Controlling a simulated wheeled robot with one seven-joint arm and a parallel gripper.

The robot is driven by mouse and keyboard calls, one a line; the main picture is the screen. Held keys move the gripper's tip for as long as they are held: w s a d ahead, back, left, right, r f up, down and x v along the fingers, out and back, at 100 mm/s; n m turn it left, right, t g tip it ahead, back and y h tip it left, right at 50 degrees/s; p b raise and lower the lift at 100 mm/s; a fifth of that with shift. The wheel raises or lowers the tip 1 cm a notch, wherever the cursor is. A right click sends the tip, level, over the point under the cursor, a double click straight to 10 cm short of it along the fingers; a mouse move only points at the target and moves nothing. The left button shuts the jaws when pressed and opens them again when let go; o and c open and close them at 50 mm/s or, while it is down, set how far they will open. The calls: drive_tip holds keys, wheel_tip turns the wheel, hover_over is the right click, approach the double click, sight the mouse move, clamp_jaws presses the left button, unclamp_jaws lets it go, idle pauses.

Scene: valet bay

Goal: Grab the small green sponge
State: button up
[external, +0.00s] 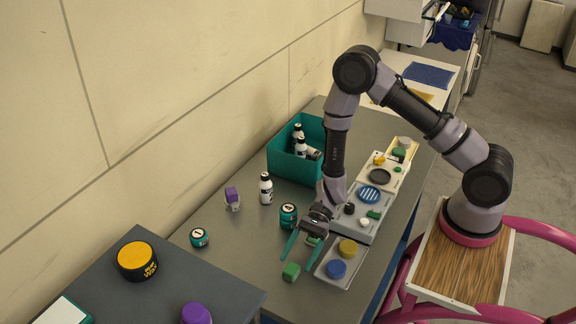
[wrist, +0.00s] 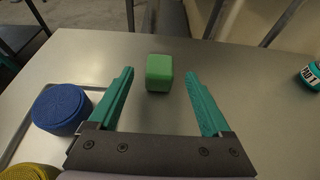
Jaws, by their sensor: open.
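The small green sponge (external: 291,271) is a bright green block on the grey table, near its front edge in the external view. It also shows in the wrist view (wrist: 159,73), upright on the bare tabletop, beyond and between my fingertips. My gripper (external: 302,250) is open, with two teal fingers pointing toward the sponge. In the wrist view my gripper (wrist: 162,88) has one finger on each side of the sponge's line, with gaps on both sides. Nothing is held. I cannot tell the exact height of the fingers above the table.
A tray with a blue round pad (external: 336,269) and a yellow one (external: 348,247) lies right of my gripper. A teal-and-black jar (external: 288,215) stands behind it. A teal bin (external: 284,165) with bottles is farther back. The tabletop around the sponge is bare.

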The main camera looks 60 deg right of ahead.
sight(287, 278)
drive_tip(key=shift+x, duration=2.7)
clamp_jaws()
